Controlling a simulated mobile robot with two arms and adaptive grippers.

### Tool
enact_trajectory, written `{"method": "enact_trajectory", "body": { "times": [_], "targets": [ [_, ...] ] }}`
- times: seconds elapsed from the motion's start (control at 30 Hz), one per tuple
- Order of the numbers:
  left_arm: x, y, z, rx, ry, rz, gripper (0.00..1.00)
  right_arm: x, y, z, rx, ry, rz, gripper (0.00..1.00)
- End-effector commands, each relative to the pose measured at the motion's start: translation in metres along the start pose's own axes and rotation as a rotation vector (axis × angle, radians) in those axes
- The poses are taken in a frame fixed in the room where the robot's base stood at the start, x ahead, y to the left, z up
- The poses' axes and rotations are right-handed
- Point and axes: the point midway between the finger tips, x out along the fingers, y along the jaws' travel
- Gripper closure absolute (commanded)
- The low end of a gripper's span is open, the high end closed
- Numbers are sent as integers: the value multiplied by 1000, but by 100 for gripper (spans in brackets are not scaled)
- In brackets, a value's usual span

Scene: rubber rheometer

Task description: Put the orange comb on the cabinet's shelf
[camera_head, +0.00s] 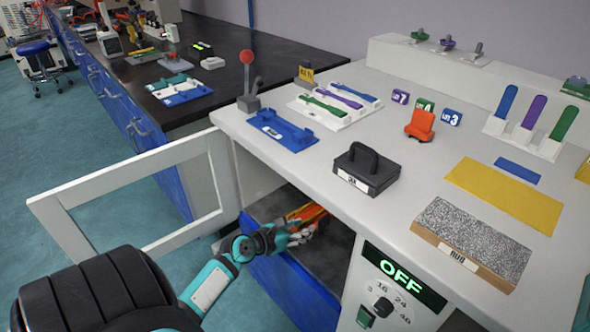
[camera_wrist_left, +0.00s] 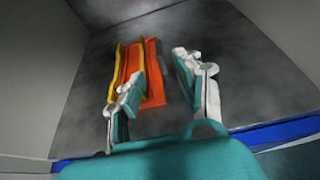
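An orange piece, apparently the comb (camera_head: 308,212), lies on the grey shelf inside the open cabinet (camera_head: 345,250). It also shows in the left wrist view (camera_wrist_left: 154,85), with a yellow strip along its left side and a dark grey part at its right. My left gripper (camera_head: 296,236) reaches in through the cabinet opening. In the left wrist view, its fingers (camera_wrist_left: 160,92) are apart, with the orange piece lying beyond and partly behind the left finger. I cannot tell whether a finger touches it. My right gripper is in neither view.
The white-framed cabinet door (camera_head: 135,195) stands open to the left. Above the opening is the white counter with a black handled block (camera_head: 366,172), a blue tray (camera_head: 282,130) and an orange stand (camera_head: 420,125). A panel reading OFF (camera_head: 404,276) is right of the opening.

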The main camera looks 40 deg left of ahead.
Motion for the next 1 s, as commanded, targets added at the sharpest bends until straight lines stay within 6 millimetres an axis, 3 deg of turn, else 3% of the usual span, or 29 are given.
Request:
{"method": "enact_trajectory", "body": {
  "times": [0.2,0.63,0.77,1.0],
  "targets": [
    [-22,0,0,1,0,0,65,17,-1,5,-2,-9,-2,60],
    [-24,-6,-3,50,15,-13,65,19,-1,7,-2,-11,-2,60],
    [-26,-38,-20,302,84,-83,65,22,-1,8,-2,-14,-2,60],
    [-39,-100,-60,909,197,-285,65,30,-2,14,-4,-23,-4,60]
  ]
}}
